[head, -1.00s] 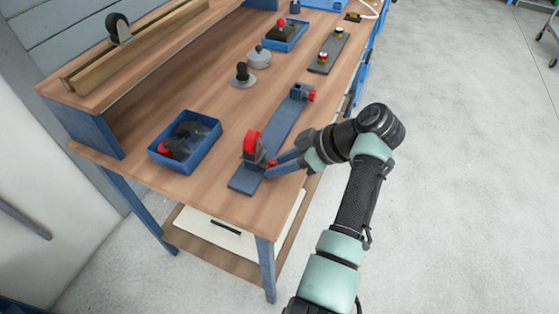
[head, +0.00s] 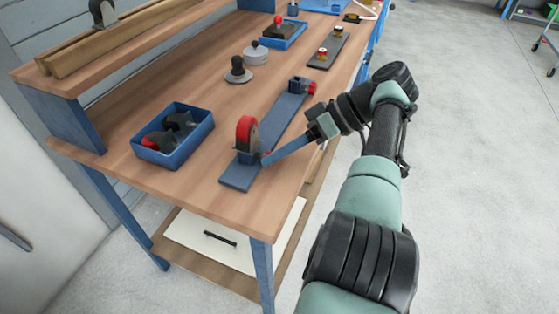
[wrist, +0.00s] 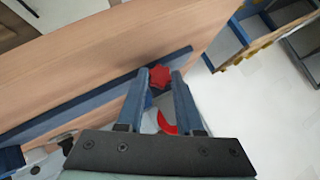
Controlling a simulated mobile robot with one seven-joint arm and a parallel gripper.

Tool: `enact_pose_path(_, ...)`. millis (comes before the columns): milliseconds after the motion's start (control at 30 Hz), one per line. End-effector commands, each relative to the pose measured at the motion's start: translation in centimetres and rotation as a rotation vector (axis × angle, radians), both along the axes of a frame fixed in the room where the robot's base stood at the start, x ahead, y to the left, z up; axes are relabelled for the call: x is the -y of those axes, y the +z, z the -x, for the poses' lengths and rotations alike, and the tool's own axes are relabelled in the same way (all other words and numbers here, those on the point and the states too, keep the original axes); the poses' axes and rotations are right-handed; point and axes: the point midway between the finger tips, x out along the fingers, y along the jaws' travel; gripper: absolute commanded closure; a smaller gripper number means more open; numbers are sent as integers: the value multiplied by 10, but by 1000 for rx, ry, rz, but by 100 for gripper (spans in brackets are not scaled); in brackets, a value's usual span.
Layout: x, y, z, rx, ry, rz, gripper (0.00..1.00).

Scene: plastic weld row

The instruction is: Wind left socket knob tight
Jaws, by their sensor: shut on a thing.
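A long blue plate (head: 275,129) lies along the bench front with a socket at each end. The left socket (head: 249,158), at the near end, holds a wheel with a red tread (head: 247,131), standing upright. My gripper (head: 265,160) reaches in from the right at that socket. In the wrist view its two fingers (wrist: 160,74) are shut on a red star-shaped knob (wrist: 160,77), one on each side. Part of the red wheel (wrist: 166,122) shows between the fingers. The knob is hidden by the fingers in the head view. The right socket (head: 297,85) has its own red knob (head: 312,88).
A blue bin (head: 180,158) with dark and red wheels stands left of the plate. A dark caster (head: 238,69) and a grey round part (head: 256,53) stand behind. A dark plate with two fittings (head: 328,50) lies farther right. The bench top (head: 205,190) near the front corner is clear.

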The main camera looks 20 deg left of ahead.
Motion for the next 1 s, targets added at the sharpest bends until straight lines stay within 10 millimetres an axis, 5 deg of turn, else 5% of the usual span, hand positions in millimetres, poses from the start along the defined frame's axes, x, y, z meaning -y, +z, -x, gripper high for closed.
enact_pose_path(700, 0, 0, 0, -30, 0, -2, 100)
enact_pose_path(733, 0, 0, 0, -30, 1, -3, 59)
enact_pose_path(867, 0, 0, 0, -30, 0, -2, 36)
enact_pose_path(1000, 0, 0, 0, -30, -1, -2, 34)
